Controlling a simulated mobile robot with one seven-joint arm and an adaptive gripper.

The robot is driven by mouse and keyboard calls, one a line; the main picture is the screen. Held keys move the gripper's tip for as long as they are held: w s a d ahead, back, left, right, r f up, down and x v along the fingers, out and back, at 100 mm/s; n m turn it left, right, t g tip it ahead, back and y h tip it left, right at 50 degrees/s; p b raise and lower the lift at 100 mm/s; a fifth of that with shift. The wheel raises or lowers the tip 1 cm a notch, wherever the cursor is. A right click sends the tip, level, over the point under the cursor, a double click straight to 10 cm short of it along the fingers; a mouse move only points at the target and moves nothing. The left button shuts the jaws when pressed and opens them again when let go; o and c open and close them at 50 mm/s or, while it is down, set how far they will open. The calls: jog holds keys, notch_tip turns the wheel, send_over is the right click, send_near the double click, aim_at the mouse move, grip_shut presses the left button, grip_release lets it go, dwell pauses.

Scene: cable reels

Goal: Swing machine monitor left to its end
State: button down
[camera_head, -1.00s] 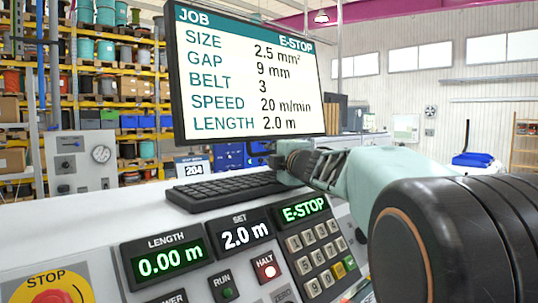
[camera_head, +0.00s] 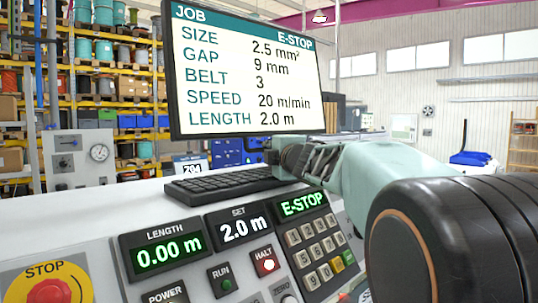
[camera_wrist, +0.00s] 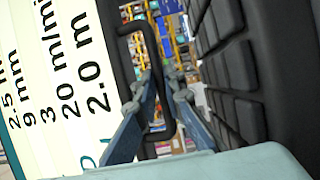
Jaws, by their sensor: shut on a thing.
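The machine monitor (camera_head: 245,75) stands above the console, its JOB screen lit and facing me at an angle. In the wrist view, the monitor (camera_wrist: 55,90) fills the left side, turned on edge. A black bar handle (camera_wrist: 130,28) stands off beside its lower edge. My gripper (camera_head: 287,156) is at the monitor's lower edge, right of its middle. In the wrist view, my gripper (camera_wrist: 163,82) has its fingers closed around the handle's bar. The exact finger contact is partly hidden. The monitor's mount is not clear in either view.
A black keyboard (camera_head: 222,186) lies just below the monitor, close to my gripper. In front are the console displays (camera_head: 168,250), a keypad (camera_head: 322,247) and a red STOP button (camera_head: 50,289). Storage racks (camera_head: 105,90) stand at the far left.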

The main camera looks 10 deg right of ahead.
aim_at(252, 152)
jog(key=shift+s+a+f+m+h+b, duration=0.2)
jog(key=shift+a+m+h+b, duration=0.5)
jog(key=shift+b, duration=0.95)
jog(key=shift+s+a+f+m+h+b, duration=0.2)
jog(key=shift+a+m+h+b, duration=0.2)
jog(key=shift+h+b, duration=0.95)
jog(key=a+m+h+b, duration=0.1)
jog(key=b, duration=0.3)
jog(key=shift+s+a+r+h, duration=0.1)
jog(key=shift+h, duration=0.15)
jog(key=shift+a+r+m+h+b, duration=0.15)
jog(key=shift+a+m+h+b, duration=0.45)
jog(key=shift+m+h+b, duration=0.4)
jog(key=shift+s+a+r+m+g+h, duration=0.1)
jog(key=shift+a+m+g+h, duration=0.2)
jog(key=shift+h, duration=0.25)
jog(key=shift+a+r+m+g+h, duration=0.1)
jog(key=shift+a+m+g+h, duration=0.2)
jog(key=shift+h, duration=0.25)
jog(key=c, duration=2.3)
grip_release()
jog(key=shift+a, duration=0.1)
jog(key=v, duration=1.2)
jog(key=shift+a, duration=0.1)
